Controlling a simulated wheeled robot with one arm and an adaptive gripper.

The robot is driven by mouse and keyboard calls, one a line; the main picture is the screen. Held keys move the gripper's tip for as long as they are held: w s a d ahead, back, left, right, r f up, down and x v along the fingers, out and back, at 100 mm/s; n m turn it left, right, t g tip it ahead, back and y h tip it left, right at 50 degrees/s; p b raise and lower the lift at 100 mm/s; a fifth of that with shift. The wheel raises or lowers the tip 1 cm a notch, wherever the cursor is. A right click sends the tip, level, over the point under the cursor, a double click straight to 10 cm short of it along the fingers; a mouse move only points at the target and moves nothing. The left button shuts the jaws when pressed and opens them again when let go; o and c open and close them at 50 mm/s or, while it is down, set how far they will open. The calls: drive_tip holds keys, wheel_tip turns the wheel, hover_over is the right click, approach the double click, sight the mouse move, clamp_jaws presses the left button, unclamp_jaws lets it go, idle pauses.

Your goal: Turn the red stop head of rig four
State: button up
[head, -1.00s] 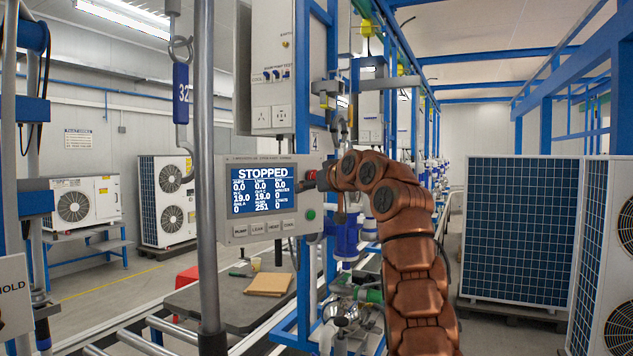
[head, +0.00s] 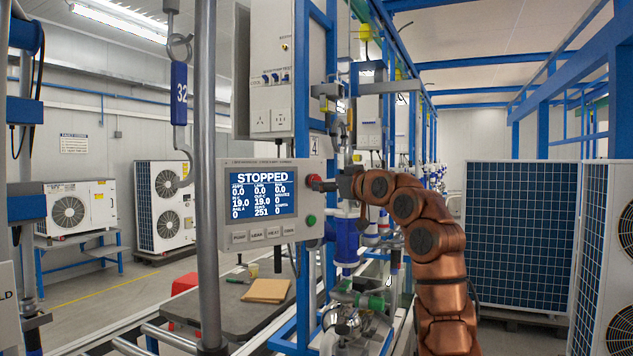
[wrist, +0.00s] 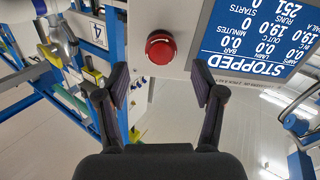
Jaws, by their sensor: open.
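The red stop head (head: 314,181) sticks out from the right side of the grey control panel (head: 228,238), above a green button (head: 311,220). The panel's screen (head: 262,194) reads STOPPED. In the wrist view the round red stop head (wrist: 161,47) lies ahead, centred between my fingers. My gripper (head: 325,186) is right beside the head in the head view. In the wrist view my gripper (wrist: 161,82) is open and empty, one dark finger on each side. The fingertips look short of the head; the exact gap is hard to tell. A plate marked 4 (head: 316,146) is just above.
Blue frame bars, a blue cylinder (head: 345,240) and pipework lie below my gripper. A dark bench with a brown pad (head: 267,290) is below the panel. Large finned units stand at right.

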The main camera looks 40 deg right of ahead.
drive_tip(key=shift+w+p, duration=0.85)
drive_tip(key=shift+w, duration=1.75)
drive_tip(key=c, duration=1.2)
drive_tip(key=shift+o, duration=0.2)
drive_tip(key=shift+a, duration=0.1)
